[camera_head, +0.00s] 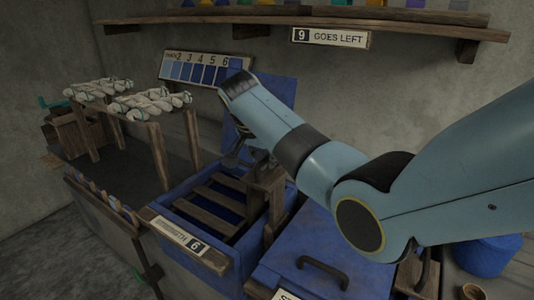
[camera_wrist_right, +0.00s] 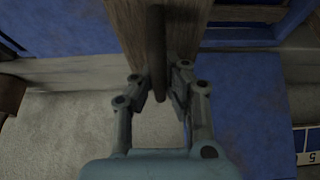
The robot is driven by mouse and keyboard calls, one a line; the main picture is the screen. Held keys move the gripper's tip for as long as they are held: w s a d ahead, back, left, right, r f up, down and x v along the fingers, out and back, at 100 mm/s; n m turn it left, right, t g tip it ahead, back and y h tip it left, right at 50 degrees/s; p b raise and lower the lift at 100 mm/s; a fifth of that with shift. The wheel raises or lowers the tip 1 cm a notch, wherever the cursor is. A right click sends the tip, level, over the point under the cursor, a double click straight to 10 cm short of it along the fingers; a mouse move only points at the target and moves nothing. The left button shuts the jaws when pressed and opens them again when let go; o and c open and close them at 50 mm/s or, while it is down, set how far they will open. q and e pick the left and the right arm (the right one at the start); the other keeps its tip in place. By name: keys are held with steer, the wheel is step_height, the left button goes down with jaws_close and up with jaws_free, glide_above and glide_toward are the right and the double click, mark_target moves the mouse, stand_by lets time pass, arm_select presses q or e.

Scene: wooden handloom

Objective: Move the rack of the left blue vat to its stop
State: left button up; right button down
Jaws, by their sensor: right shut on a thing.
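The left blue vat (camera_head: 165,200) stands open in the head view, with its blue lid (camera_head: 278,92) raised behind it. Its rack (camera_head: 212,208) of wooden slats shows in the opening, with a wooden post (camera_head: 268,192) at its right side. My right gripper (camera_head: 245,155) is at the top of this post, partly hidden by my own arm. In the right wrist view the gripper (camera_wrist_right: 158,88) is shut on a dark upright rod, the handle (camera_wrist_right: 157,45), in front of the wooden post (camera_wrist_right: 187,25). My left gripper is not in view.
A closed blue vat lid with a black handle (camera_head: 322,270) lies at the right. A sign marked 6 (camera_head: 180,236) is on the open vat's front. A numbered blue shade card (camera_head: 200,72) is behind. A shelf (camera_head: 300,17) runs above.

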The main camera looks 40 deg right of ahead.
mark_target(266, 175)
step_height(266, 175, down, 13)
steer(key=b, duration=0.6)
steer(key=shift+s+b, duration=0.15)
steer(key=shift+b, duration=0.15)
steer(key=shift+c, duration=0.4)
jaws_free()
steer(key=shift+r, duration=0.15)
step_height(266, 175, up, 7)
steer(key=p, duration=0.7)
steer(key=shift+r, duration=0.15)
steer(key=shift+f, duration=0.2)
